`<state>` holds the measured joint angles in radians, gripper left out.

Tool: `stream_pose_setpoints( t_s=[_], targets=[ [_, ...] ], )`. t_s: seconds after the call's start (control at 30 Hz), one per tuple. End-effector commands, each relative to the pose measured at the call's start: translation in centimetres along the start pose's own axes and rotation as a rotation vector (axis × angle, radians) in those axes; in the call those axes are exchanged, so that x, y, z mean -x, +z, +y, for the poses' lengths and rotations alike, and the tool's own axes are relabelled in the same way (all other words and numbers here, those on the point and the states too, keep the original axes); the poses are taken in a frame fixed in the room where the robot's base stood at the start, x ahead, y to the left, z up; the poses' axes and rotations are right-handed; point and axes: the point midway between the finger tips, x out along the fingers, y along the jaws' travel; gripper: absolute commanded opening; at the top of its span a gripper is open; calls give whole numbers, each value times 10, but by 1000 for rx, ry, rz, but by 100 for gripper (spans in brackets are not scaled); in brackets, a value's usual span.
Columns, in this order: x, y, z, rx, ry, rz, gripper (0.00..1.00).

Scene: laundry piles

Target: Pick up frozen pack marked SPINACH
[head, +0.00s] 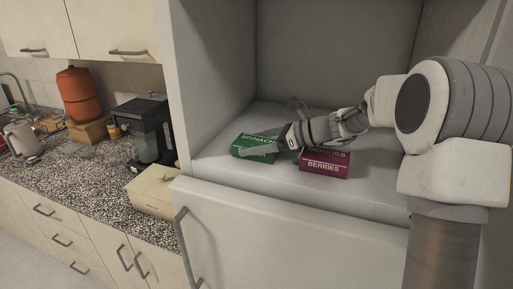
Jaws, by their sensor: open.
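The green frozen pack marked SPINACH (255,150) lies on the white floor of an open freezer-like compartment. My gripper (272,128) reaches in from the right and is open. One finger lies across the front of the green pack in the picture, and the other finger stands up behind and to the right of it. I cannot tell whether the fingers touch the pack. A dark red pack marked BERRIES (325,168) lies to the right, just below my wrist, which hides part of its top.
The compartment floor (218,158) is bare left of the green pack. On the speckled counter (75,185) at left stand a black coffee machine (150,125), a beige box (153,190), an orange container (78,92) and a kettle (23,138).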

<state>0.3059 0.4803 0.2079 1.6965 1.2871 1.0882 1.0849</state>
Motion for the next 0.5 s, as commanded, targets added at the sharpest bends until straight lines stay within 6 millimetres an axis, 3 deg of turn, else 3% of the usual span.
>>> stream_pose_setpoints(
  t_s=[0.07,0.5],
  targets=[
    [0,0,0,0,0,0,89],
    [1,0,0,0,-1,0,10]
  ],
)
